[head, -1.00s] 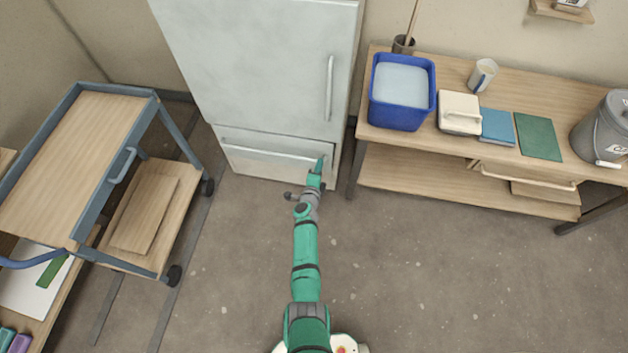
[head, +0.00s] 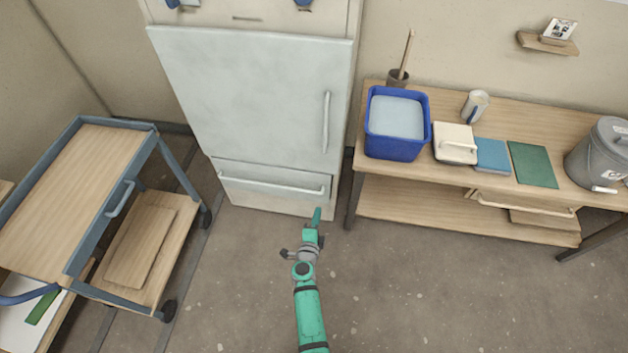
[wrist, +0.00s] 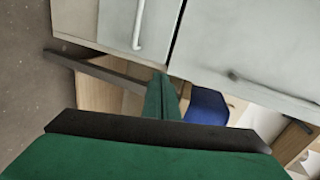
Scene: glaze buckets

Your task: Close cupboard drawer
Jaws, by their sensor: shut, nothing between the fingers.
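The cupboard (head: 250,95) is pale grey with a tall door above and one drawer (head: 270,182) below. The drawer front has a long horizontal bar handle (head: 275,185). It looks flush or nearly flush with the cupboard; a small gap cannot be ruled out. In the wrist view the drawer front (wrist: 118,22) lies at the upper left, beside the door (wrist: 235,45), with a dark seam between them. My gripper (head: 317,214) is shut and empty, in front of the drawer's lower right corner and apparently clear of it. Its green fingers (wrist: 162,97) point towards the cupboard.
A workbench (head: 455,205) stands right of the cupboard, holding a blue bucket (head: 397,145), a mug (head: 474,106) and a grey bucket (head: 600,155). A wheeled cart (head: 75,190) stands at the left. The floor (head: 430,290) before the cupboard is clear.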

